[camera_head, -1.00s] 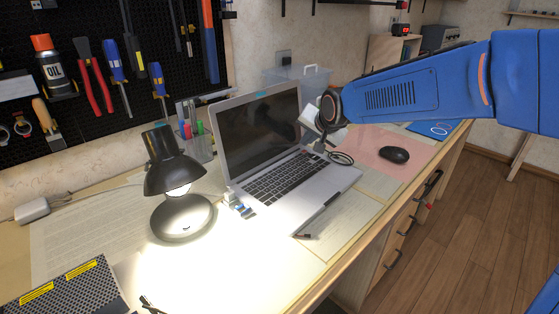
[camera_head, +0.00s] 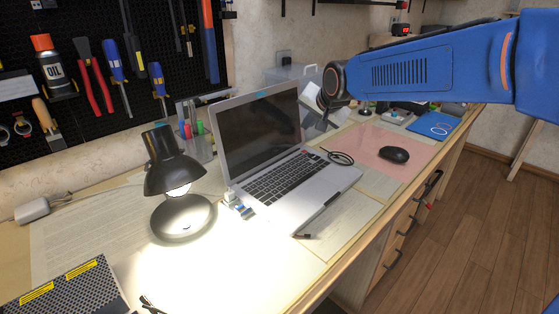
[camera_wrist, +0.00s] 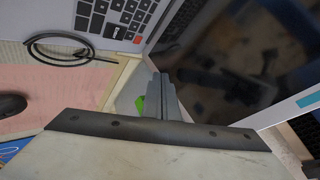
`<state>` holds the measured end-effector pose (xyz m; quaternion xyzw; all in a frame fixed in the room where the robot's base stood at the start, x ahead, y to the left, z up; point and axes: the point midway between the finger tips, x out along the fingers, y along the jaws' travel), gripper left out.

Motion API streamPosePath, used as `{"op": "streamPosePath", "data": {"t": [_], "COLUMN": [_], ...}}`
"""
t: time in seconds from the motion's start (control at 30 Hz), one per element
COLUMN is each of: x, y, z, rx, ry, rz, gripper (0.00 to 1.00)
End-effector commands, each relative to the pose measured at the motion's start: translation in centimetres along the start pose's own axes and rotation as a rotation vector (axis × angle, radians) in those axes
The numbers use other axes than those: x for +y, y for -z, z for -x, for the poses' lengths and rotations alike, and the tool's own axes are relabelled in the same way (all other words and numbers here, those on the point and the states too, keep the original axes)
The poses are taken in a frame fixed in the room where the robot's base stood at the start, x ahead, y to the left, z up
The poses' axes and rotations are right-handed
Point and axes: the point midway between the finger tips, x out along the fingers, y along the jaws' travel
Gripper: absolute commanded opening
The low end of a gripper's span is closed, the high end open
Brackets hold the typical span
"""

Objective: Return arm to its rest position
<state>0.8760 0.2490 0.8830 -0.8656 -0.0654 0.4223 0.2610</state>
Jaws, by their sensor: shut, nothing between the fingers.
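My blue arm reaches in from the upper right in the head view. My gripper (camera_wrist: 163,98) is shut and empty in the wrist view, its grey fingers together. In the head view the gripper (camera_head: 314,116) hangs beside the right edge of the laptop (camera_head: 259,125) screen, partly hidden by my wrist. In the wrist view the laptop's dark screen (camera_wrist: 240,60) is right of the fingers and its keyboard (camera_wrist: 117,15) is above them. I cannot tell whether the gripper touches the laptop.
A lit black lamp (camera_head: 175,176) stands left of the laptop. A black cable (camera_head: 341,157), a mouse (camera_head: 394,154) on a pink mat (camera_head: 375,143) and a blue notebook (camera_head: 434,126) lie to the right. A clear bin (camera_head: 284,74) stands behind. Tools hang on the pegboard (camera_head: 100,20).

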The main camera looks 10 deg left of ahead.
Motion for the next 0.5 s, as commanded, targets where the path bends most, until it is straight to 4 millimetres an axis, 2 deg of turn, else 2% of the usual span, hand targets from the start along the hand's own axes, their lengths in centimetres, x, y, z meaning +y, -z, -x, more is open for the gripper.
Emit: {"op": "streamPosePath", "data": {"t": [0.13, 0.23, 0.37, 0.5], "x": [0.5, 2.3, 6.6, 11.9], "y": [0.0, 0.1, -0.3, -1.6], "z": [0.4, 1.9, 5.3, 9.4], "rx": [0.000, 0.002, -0.004, -0.018], "ry": [-0.005, -0.024, -0.071, -0.130], "rz": [0.004, 0.018, 0.057, 0.108], "gripper": [0.00, 0.00, 0.00, 0.00]}}
